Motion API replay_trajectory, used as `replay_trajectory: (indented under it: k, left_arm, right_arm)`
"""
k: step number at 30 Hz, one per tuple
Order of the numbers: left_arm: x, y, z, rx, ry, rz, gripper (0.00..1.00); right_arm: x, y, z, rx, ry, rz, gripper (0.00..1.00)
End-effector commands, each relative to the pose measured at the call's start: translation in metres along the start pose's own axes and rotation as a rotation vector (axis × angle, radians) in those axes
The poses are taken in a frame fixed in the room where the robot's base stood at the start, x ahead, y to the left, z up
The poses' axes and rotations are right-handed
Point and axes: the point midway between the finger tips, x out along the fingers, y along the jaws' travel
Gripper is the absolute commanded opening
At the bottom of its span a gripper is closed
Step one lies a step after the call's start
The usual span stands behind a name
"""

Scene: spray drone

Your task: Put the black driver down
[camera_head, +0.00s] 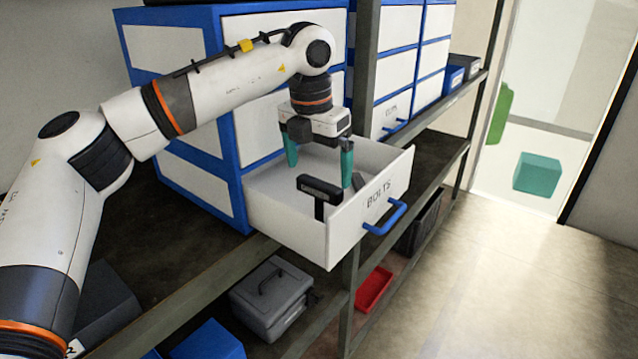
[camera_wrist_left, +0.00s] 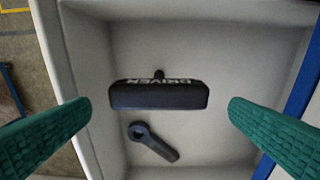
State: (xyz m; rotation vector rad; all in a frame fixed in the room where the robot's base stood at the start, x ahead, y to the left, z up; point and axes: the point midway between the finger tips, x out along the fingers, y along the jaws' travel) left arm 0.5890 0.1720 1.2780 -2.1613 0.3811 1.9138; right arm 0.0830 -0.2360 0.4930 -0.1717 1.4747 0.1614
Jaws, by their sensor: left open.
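The black driver (camera_head: 320,191) stands in the open white drawer marked "BOLTS" (camera_head: 335,232). In the left wrist view its top bar, lettered "DRIVER" (camera_wrist_left: 159,95), lies between my fingers and apart from both. My left gripper (camera_head: 319,165) is open above and partly inside the drawer, its green fingertips spread wide. It also shows in the left wrist view (camera_wrist_left: 158,125). A dark ring-ended tool (camera_wrist_left: 152,141) lies on the drawer floor beside the driver. My right gripper is not in view.
The drawer belongs to a blue and white cabinet (camera_head: 240,145) on a dark shelf rack. A grey toolbox (camera_head: 270,300), a blue bin (camera_head: 208,343) and a red tray (camera_head: 374,290) sit on the lower shelf. The floor (camera_head: 520,270) to the right is clear.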

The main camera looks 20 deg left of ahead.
Motion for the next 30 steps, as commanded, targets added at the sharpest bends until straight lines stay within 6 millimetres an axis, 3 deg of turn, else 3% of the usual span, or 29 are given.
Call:
replay_trajectory:
  k: [6, 12, 30]
  left_arm:
    - [-0.046, 0.001, 0.0, 0.001, 0.003, 0.0, 1.0]
    - [-0.07, 0.001, 0.0, 0.001, 0.0, 0.001, 1.0]
    - [-0.075, 0.001, 0.0, 0.002, -0.001, 0.001, 1.0]
  right_arm:
    - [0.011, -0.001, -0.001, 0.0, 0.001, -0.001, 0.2]
    - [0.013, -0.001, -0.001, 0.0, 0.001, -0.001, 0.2]
    - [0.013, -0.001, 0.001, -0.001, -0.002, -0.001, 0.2]
